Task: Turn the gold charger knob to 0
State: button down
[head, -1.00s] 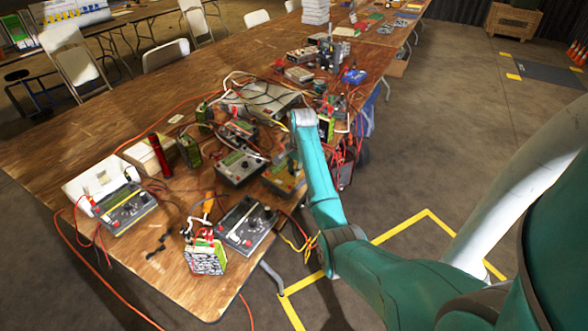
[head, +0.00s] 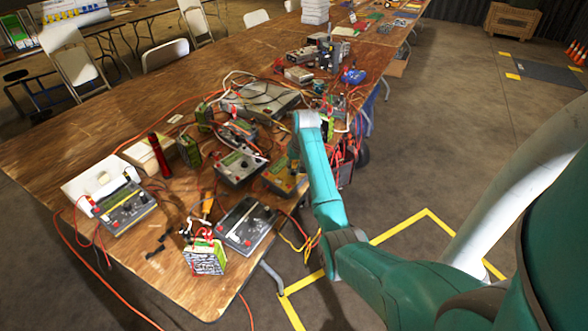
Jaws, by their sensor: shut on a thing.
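The gold charger (head: 278,182) lies on the wooden table near its right edge, partly covered by my arm. Its knob and the dial marks are hidden or too small to read. My gripper (head: 293,160) is at the gold charger, under my wrist, and mostly hidden by the arm. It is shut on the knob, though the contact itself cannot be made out.
A grey charger (head: 240,165) sits close to the left of the gold one. Another charger (head: 247,225) and a battery pack (head: 205,257) stand nearer the front. Loose cables and several devices crowd the table.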

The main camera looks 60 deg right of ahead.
jog(key=n, duration=0.5)
jog(key=shift+n, duration=0.4)
dwell(0.4)
jog(key=c, duration=1)
grip_release()
jog(key=v, duration=0.7)
jog(key=shift+d+r, duration=0.15)
jog(key=shift+r, duration=0.05)
jog(key=shift+s, duration=0.1)
